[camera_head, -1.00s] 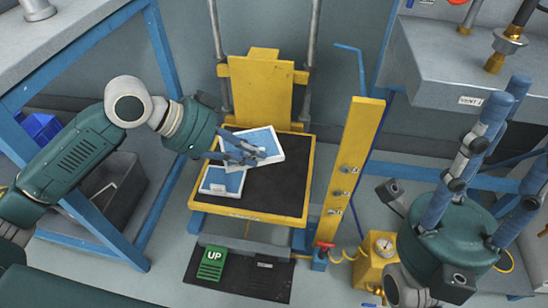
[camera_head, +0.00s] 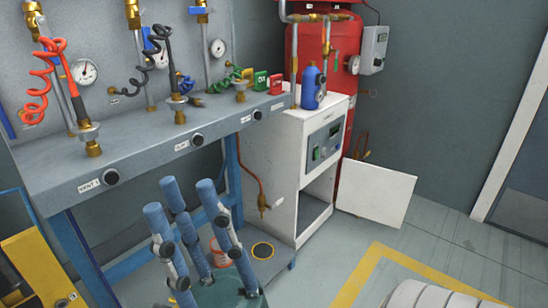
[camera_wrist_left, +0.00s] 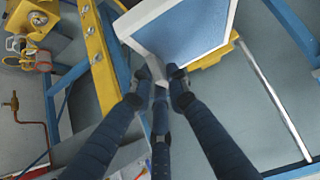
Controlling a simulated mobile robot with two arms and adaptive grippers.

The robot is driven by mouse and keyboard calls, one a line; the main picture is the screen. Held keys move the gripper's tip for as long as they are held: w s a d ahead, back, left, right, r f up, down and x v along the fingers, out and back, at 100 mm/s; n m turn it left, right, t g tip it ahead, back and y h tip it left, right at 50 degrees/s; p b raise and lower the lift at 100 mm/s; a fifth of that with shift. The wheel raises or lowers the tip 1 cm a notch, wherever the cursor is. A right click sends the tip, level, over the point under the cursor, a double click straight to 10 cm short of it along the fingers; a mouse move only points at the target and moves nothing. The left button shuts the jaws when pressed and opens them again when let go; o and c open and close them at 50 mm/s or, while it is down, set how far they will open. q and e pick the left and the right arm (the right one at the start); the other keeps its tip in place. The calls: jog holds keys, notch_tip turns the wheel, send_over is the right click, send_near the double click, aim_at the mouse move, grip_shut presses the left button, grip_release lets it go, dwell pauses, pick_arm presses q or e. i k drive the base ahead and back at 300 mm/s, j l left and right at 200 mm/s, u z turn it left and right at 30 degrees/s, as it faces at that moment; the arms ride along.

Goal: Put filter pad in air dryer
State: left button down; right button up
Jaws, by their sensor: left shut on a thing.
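The filter pad (camera_wrist_left: 185,35), a blue panel in a white frame, is at the top of the left wrist view. My left gripper (camera_wrist_left: 160,78) is shut on its near white edge, and the pad is off the lift platform. Neither shows in the head view. The air dryer, seemingly the white cabinet (camera_head: 270,160), stands at the end of the bench in the head view. Its white door (camera_head: 375,193) hangs open to the right, and its lower compartment (camera_head: 314,212) looks empty. My right gripper (camera_head: 188,195) is open and empty, fingers up, in front of the bench.
The grey bench (camera_head: 150,150) with valves, gauges and coiled hoses runs along the left. A blue bottle (camera_head: 312,88) stands on the cabinet, and a red tank (camera_head: 335,60) is behind it. An orange pot (camera_head: 220,252) is under the bench. Floor before the cabinet is clear.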

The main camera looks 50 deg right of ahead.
aim_at(300, 213)
jog(key=l+z, duration=0.1)
jog(key=l, duration=0.5)
jog(key=l+z, duration=0.15)
jog(key=l, duration=0.4)
jog(key=l+z, duration=0.1)
jog(key=l, duration=0.5)
jog(key=l+z, duration=0.15)
jog(key=l, duration=0.45)
jog(key=l+z, duration=0.1)
jog(key=l, duration=0.5)
jog(key=i+l+z, duration=0.1)
jog(key=l, duration=0.45)
jog(key=i+l+z, duration=0.15)
jog(key=l, duration=0.45)
jog(key=i+l+z, duration=0.1)
jog(key=l, duration=0.45)
jog(key=i, duration=0.5)
